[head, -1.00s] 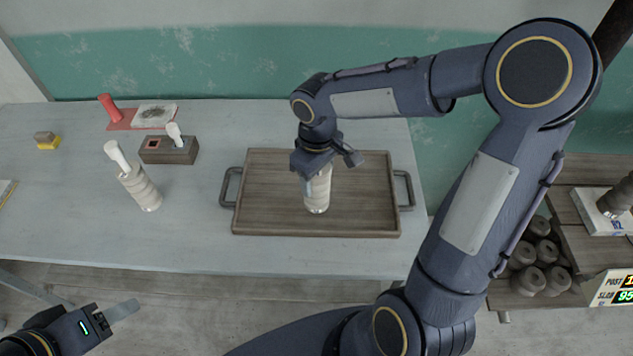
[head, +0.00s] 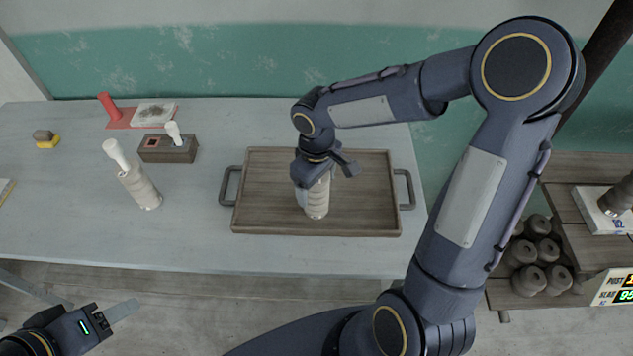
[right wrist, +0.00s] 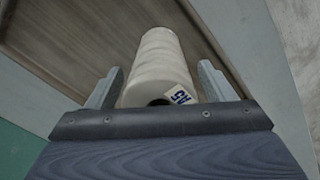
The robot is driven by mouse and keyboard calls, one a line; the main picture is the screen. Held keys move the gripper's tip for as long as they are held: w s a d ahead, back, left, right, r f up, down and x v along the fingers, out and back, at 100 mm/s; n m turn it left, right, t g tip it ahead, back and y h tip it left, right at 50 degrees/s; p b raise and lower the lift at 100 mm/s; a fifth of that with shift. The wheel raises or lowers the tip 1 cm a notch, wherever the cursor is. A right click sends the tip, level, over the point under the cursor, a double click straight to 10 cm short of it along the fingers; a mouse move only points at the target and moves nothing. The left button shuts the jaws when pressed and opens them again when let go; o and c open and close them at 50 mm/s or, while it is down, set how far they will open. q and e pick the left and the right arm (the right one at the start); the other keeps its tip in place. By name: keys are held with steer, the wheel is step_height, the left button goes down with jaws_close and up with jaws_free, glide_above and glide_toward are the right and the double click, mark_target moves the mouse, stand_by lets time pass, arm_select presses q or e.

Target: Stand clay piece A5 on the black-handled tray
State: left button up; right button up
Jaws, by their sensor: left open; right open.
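Clay piece A5 (head: 317,200) is a pale ribbed cylinder standing upright on the black-handled tray (head: 270,190), near its middle. In the right wrist view clay piece A5 (right wrist: 160,65) shows its blue A5 label at the near end. My right gripper (head: 314,186) is over the piece from above. Its two fingers (right wrist: 158,88) are open, one on each side of the piece, with a gap visible at least on the left. My left gripper (head: 124,310) is open and empty, low at the left, in front of the table.
Several grey clay rings (head: 535,252) lie at right.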

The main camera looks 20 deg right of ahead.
steer(key=shift+r, duration=0.1)
step_height(320, 180, up, 11)
steer(key=s+d+m+t+y, duration=0.1)
steer(key=s+m+t+y, duration=0.2)
steer(key=s, duration=1.4)
steer(key=shift+r+m+t+y+p, duration=0.2)
steer(key=shift+m+t+y+p, duration=0.2)
steer(key=shift+m+t, duration=1.3)
steer(key=shift+m+g, duration=0.4)
